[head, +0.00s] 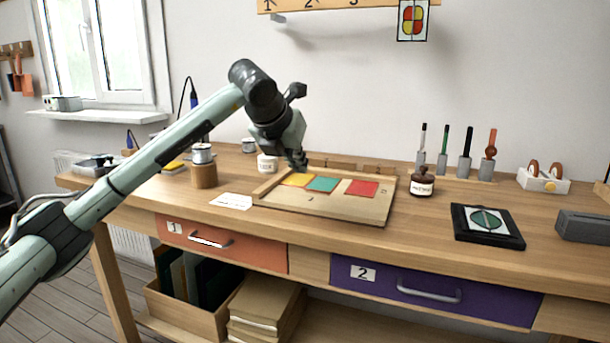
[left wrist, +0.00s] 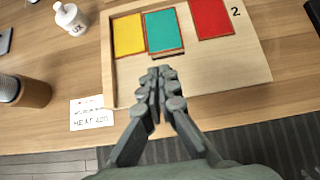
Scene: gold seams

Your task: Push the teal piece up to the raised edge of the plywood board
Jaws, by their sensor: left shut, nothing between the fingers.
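The teal piece (head: 323,184) lies flat on the plywood board (head: 340,207), between a yellow piece (head: 298,179) and a red piece (head: 361,188). It sits very close to the yellow piece; I cannot tell whether they touch. A wider bare gap separates it from the red one. The board's raised edge (head: 268,184) runs along its left side, beyond the yellow piece. My left gripper (head: 301,167) is shut and empty above the board. In the left wrist view its fingertips (left wrist: 160,75) appear just below the near edge of the teal piece (left wrist: 163,30). My right gripper is out of view.
A white bottle (head: 267,163) stands behind the board's left corner, and a paper card (head: 232,201) lies left of it. A dark brown jar (head: 422,183) stands close to its right side. Bare board lies in front of the pieces.

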